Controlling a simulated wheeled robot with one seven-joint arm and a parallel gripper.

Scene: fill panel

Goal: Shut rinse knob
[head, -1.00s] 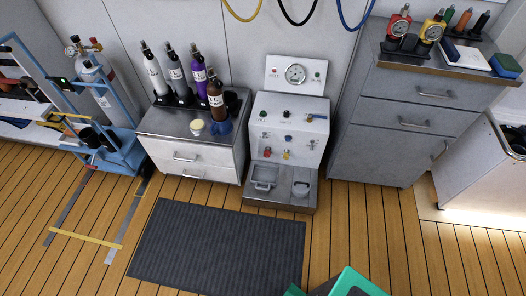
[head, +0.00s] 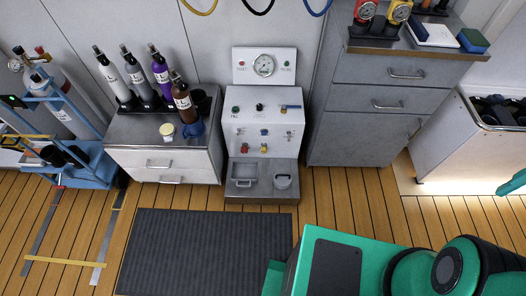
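The white fill panel (head: 263,120) stands against the wall, with a round gauge (head: 263,65) on its upright back plate. On its top face are a green knob (head: 236,109), a black knob (head: 259,107) and a blue-handled valve (head: 290,107). On its front are a blue knob (head: 264,132), a red fitting (head: 246,148) and a yellow fitting (head: 263,148). The labels are too small to read, so I cannot tell which is the rinse knob or how it is turned. My gripper's fingers are not visible; my green arm is at lower right, apart from the panel.
A metal basin ledge (head: 262,194) sits at the panel's foot. A drawer cabinet (head: 163,160) with bottles stands left, a taller grey cabinet (head: 365,135) right. A blue cylinder cart (head: 85,165) is far left. A dark mat (head: 205,250) lies on otherwise clear floor before the panel.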

